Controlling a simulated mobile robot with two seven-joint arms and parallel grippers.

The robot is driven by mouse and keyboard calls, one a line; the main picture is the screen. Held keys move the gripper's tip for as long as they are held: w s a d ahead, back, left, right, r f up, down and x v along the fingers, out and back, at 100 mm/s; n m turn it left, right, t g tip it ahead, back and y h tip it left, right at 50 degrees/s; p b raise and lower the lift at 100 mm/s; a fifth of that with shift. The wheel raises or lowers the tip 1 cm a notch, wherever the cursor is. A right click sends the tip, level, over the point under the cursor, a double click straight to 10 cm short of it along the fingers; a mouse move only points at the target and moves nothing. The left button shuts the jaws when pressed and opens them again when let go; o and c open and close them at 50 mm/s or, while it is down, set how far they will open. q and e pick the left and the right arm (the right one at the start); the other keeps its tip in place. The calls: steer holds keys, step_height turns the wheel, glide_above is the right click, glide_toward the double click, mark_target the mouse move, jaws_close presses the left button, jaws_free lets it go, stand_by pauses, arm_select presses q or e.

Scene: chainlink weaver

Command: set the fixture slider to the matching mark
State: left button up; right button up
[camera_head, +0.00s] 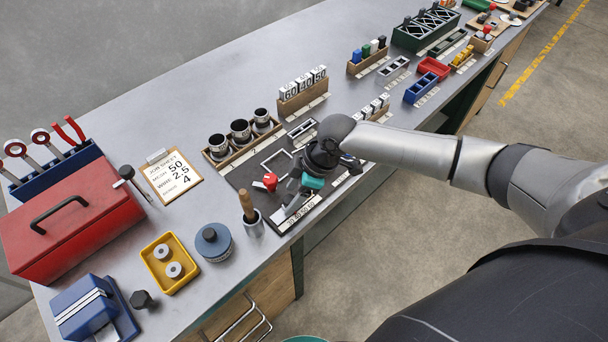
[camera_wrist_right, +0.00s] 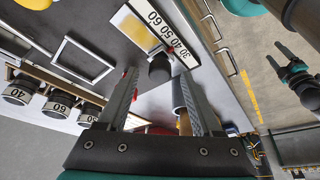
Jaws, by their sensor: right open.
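The fixture's pale number strip (camera_wrist_right: 168,36), marked 30, 40, 50 and 60, shows in the right wrist view and also in the head view (camera_head: 299,214). A black knob (camera_wrist_right: 160,69) sits beside the strip, near its lower end in the wrist view. The mark it points to is unclear. My right gripper (camera_wrist_right: 159,82) is open, its two fingers on either side of the knob in that view; contact is not visible. In the head view my right gripper (camera_head: 294,196) hides part of the fixture. The job sheet (camera_head: 172,174) reads mesh 50. A dark gripper-like shape (camera_wrist_right: 298,78), probably my left gripper, shows at right.
A red toolbox (camera_head: 72,225), a yellow tray (camera_head: 170,263) and a blue round jar (camera_head: 213,242) stand left of the fixture. A wooden-handled tool (camera_head: 247,207) stands close beside it. Three dark cylinders (camera_head: 240,131) and number blocks (camera_head: 303,83) stand behind.

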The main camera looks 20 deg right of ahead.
steer(key=p+v, duration=0.1)
steer(key=v, duration=1.3)
steer(key=shift+r, duration=0.15)
steer(key=shift+s+d, duration=0.1)
